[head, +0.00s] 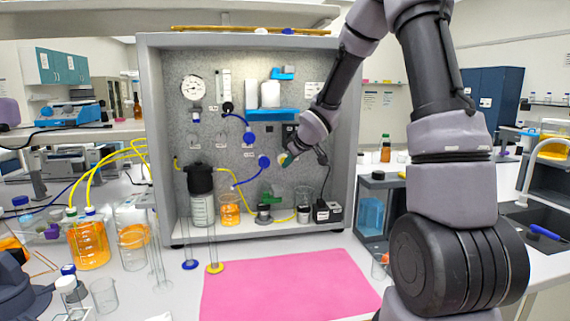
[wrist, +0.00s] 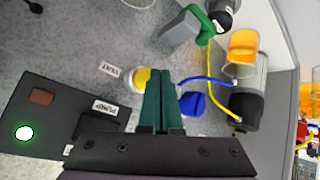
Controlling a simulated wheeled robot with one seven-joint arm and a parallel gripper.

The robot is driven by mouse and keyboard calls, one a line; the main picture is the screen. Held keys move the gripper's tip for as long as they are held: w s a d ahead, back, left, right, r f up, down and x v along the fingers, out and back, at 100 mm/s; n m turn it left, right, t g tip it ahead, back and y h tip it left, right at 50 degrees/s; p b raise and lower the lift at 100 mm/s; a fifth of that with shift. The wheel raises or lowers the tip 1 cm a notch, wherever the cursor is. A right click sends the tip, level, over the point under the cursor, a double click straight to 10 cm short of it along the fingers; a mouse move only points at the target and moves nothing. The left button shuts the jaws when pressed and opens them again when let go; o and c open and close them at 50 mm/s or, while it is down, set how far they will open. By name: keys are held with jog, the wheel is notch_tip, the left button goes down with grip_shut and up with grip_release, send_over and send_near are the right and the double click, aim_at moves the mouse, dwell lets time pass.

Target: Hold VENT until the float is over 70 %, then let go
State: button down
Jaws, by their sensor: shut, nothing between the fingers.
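The VENT label (wrist: 109,70) is on the grey panel in the wrist view, beside a round yellow button (wrist: 138,79) with a pale rim. My gripper (wrist: 162,74) has its green fingers shut together, with nothing between them. The fingertips overlap the right side of the yellow button; I cannot tell whether they touch or press it. In the head view my gripper (head: 289,159) is at the panel, right of a blue knob (head: 264,161). A clear upright tube gauge (head: 224,86) is on the upper panel; its float level is too small to read.
A dark box with a PUMP label (wrist: 104,105) and a lit green lamp (wrist: 24,133) is left of my fingers in the wrist view. A blue valve (wrist: 193,103) is close on the right. Bottles and an orange-filled beaker (head: 229,208) stand below. The pink mat (head: 287,288) is clear.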

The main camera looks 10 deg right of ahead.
jog(key=shift+w, duration=0.4)
jog(key=shift+w, duration=0.55)
dwell(1.9)
dwell(0.3)
jog(key=shift+s, duration=0.95)
jog(key=shift+s, duration=2.5)
